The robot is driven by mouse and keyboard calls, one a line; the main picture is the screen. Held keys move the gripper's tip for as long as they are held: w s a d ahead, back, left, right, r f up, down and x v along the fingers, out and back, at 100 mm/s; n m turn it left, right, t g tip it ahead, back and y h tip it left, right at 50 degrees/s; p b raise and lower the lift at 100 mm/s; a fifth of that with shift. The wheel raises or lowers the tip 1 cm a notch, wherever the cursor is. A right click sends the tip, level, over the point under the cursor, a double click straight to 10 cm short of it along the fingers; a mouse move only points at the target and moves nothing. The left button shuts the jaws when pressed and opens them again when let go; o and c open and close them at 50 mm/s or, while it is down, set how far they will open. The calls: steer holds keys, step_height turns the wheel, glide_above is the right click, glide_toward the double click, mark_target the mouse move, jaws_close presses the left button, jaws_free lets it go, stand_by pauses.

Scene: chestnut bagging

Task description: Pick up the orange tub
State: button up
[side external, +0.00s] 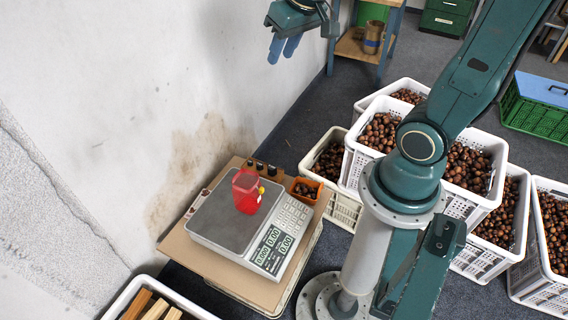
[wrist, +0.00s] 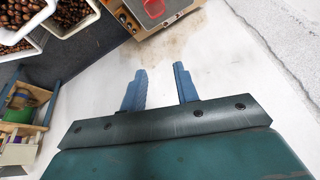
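The orange tub (side external: 303,199) is small and holds some chestnuts. It sits on the brown board behind the scale, at the right of the red net bag in the side view. In the wrist view I cannot make it out clearly at the top edge. My gripper (side external: 284,49) is high up near the wall, well above and away from the tub. In the wrist view its two blue fingers (wrist: 160,82) are apart with nothing between them.
A scale (side external: 225,223) carries a red net bag (side external: 246,192) on the brown board (side external: 262,287). White crates of chestnuts (side external: 483,262) stand at the right, close to my arm. A crate with wood pieces (side external: 126,296) is at the lower left. The wall (side external: 150,100) runs along the left.

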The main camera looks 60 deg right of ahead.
steer(key=w+d+f+m+g, duration=0.1)
steer(key=w+d+f+m, duration=0.25)
steer(key=d+f, duration=0.75)
steer(key=w+d+f+m+g, duration=0.1)
steer(key=w+d+f+m, duration=0.25)
steer(key=d+f, duration=0.75)
steer(key=m+y, duration=0.1)
steer(key=m, duration=0.6)
glide_toward(321, 186)
steer(key=shift+x, duration=2.7)
steer(key=shift+s+d+f, duration=0.1)
steer(key=shift+a+x, duration=0.2)
steer(key=shift+x, duration=2.3)
